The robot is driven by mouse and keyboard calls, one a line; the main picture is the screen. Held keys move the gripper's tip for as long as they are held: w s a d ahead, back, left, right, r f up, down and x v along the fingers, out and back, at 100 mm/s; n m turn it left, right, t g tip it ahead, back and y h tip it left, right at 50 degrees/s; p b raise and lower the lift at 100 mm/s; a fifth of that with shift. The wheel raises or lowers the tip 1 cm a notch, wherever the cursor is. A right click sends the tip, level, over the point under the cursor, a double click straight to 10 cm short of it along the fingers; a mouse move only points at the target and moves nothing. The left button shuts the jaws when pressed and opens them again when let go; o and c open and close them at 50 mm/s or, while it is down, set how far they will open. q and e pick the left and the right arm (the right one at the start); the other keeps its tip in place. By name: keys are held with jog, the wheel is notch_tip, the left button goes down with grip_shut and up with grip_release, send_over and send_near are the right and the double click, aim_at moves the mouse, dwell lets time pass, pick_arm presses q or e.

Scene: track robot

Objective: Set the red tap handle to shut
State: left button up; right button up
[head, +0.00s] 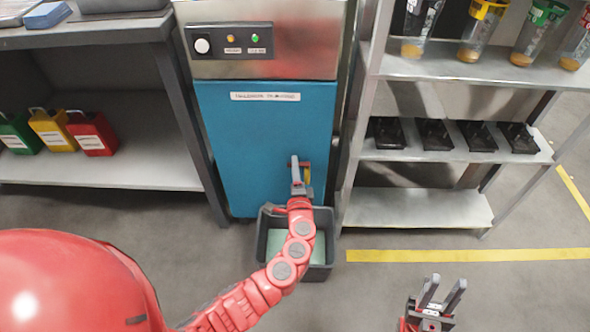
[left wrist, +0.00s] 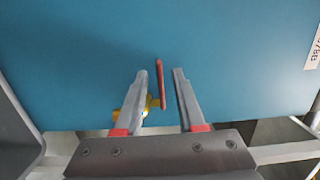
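The red tap handle (left wrist: 161,84) is a thin bar that shows upright in the left wrist view, beside a brass-yellow tap body (left wrist: 152,103) on the blue panel (left wrist: 80,60). My left gripper (left wrist: 161,73) is open, with one finger on each side of the handle. Gaps show on both sides, the wider one to the right. In the head view my left gripper (head: 300,165) is in front of the lower blue panel (head: 262,135) and hides most of the tap. My right gripper (head: 441,289) is open and empty above the floor at lower right.
A grey bin (head: 263,240) stands below the panel, under my left arm. A shelf rack (head: 425,208) with black stands and clear containers is at right. A bench shelf (head: 140,172) with green, yellow and red boxes is at left. Floor is clear at lower right.

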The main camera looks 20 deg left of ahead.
pick_arm(q)
grip_shut()
dwell(0.4)
jog(key=shift+w+a+m+t+h, duration=0.2)
jog(key=shift+m+t+h, duration=0.2)
jog(key=shift+m+h, duration=0.6)
grip_release()
